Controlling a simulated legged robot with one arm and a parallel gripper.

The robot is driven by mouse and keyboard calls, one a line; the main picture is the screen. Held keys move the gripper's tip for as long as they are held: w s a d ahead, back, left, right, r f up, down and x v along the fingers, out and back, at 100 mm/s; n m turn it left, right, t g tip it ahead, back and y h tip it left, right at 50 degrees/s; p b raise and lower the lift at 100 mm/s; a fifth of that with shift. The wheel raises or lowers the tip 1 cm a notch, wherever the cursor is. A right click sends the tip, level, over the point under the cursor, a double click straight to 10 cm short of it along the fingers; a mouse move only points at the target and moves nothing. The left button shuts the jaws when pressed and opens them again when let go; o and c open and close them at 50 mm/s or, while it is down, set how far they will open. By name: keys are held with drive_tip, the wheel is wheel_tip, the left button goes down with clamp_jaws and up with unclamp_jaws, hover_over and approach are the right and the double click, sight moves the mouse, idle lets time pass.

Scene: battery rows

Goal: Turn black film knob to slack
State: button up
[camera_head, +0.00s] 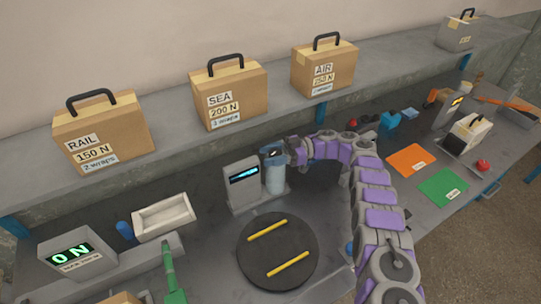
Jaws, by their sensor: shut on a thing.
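The film dispenser stands in the middle of the bench, with a grey housing (242,186) that has a lit blue display (243,175). A pale blue-grey film roll (275,181) stands upright just to its right. The black film knob (271,151) is at the top of this roll, mostly hidden by my gripper. My gripper (275,155) reaches in from the right at the roll's top and is shut on the knob. The knob's angle is too small to read.
A black turntable (252,268) with two yellow bars lies in front of the dispenser. Labelled boxes RAIL (128,124), SEA (251,88) and AIR (344,69) stand on the shelf behind. A box reading "ON" (68,254) and white tray (164,217) are left; orange (408,157) and green (440,187) sheets lie right.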

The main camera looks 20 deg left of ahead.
sight(270, 152)
drive_tip(key=shift+w+r, duration=0.15)
drive_tip(key=shift+r, duration=0.1)
drive_tip(key=o, duration=0.7)
drive_tip(key=shift+o, duration=1.3)
drive_tip(key=shift+a+f, duration=0.1)
drive_tip(key=shift+f, duration=0.05)
wheel_tip(270, 152, up, 3)
drive_tip(key=shift+w+a+r+p, duration=0.1)
drive_tip(key=shift+r+p, duration=0.1)
drive_tip(key=shift+p, duration=0.45)
drive_tip(key=shift+r, duration=0.2)
drive_tip(key=shift+s+d+p, duration=0.25)
drive_tip(key=shift+s+d, duration=0.2)
drive_tip(key=shift+s, duration=0.2)
drive_tip(key=shift+s+d+p, duration=0.25)
drive_tip(key=shift+s+d, duration=0.15)
drive_tip(key=shift+s, duration=0.2)
drive_tip(key=s+d+r+p, duration=0.1)
drive_tip(key=s+d, duration=0.6)
drive_tip(key=s, duration=0.4)
drive_tip(key=shift+p, duration=0.4)
drive_tip(key=shift+s, duration=0.1)
